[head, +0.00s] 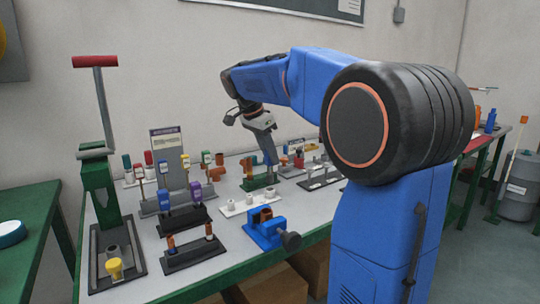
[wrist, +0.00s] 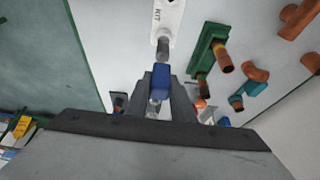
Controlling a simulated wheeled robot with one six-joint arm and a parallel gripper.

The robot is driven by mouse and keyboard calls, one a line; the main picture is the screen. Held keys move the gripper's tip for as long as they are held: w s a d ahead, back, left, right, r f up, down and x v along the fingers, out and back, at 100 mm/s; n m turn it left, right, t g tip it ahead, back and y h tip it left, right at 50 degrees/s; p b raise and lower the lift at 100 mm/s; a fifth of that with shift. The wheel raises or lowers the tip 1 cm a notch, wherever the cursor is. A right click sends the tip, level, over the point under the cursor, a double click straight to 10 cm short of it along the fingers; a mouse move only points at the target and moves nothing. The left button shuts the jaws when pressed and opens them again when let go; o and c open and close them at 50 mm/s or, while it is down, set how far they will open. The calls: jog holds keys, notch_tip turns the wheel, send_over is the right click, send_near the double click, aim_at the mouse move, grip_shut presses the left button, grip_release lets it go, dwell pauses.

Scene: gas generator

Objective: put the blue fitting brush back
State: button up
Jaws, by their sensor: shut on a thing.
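My gripper (head: 269,158) is over the middle of the bench, pointing down. In the wrist view my gripper (wrist: 160,95) is shut on the blue fitting brush (wrist: 160,76). The brush's blue handle is between the fingers and its grey end points toward a white strip marked KIT (wrist: 170,14). I cannot tell whether that end touches the strip. In the head view I cannot make out the brush clearly at the fingers. The white strip with pale round fittings (head: 247,205) lies on the bench in front of the gripper.
A green block with copper pipe (wrist: 207,47) is close to the right of the brush; loose copper elbows (wrist: 256,72) lie beyond. Dark racks (head: 184,220) hold coloured upright tools. A blue vise (head: 266,232) and a green press (head: 100,190) stand on the bench.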

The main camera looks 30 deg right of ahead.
aim_at(268, 166)
jog(key=shift+f, duration=2.8)
jog(key=o, duration=1)
jog(key=shift+r, duration=0.1)
jog(key=v, duration=1.7)
jog(key=shift+r, duration=0.15)
